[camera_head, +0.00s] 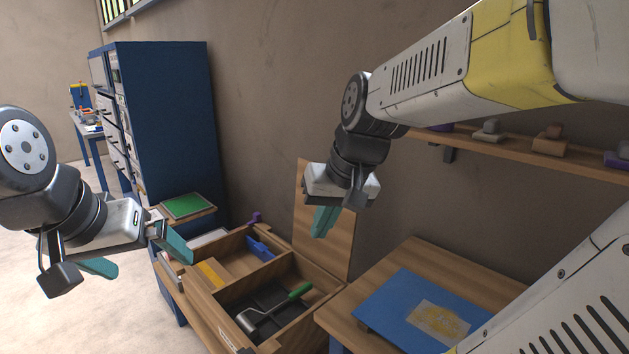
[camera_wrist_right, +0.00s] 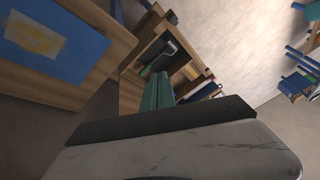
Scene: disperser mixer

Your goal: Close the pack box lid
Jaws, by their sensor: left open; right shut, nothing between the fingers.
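The wooden pack box (camera_head: 213,308) stands open on a bench in the head view. Its lid (camera_head: 302,200) is a wooden panel standing upright at the back. Inside lie a roller with a green handle (camera_head: 298,291), a blue tool (camera_head: 259,249) and a yellow piece (camera_head: 211,272). My right gripper (camera_head: 323,222) is shut and empty, pointing down in front of the lid; I cannot tell if it touches it. Its teal fingers also show in the right wrist view (camera_wrist_right: 157,92). My left gripper (camera_head: 139,256) is open and empty, left of the box.
A table with a blue board (camera_head: 401,307) stands right of the box. A wooden shelf (camera_head: 515,142) with small items runs along the wall. A blue cabinet (camera_head: 172,120) stands at the back left. A green panel (camera_head: 187,205) lies behind the box.

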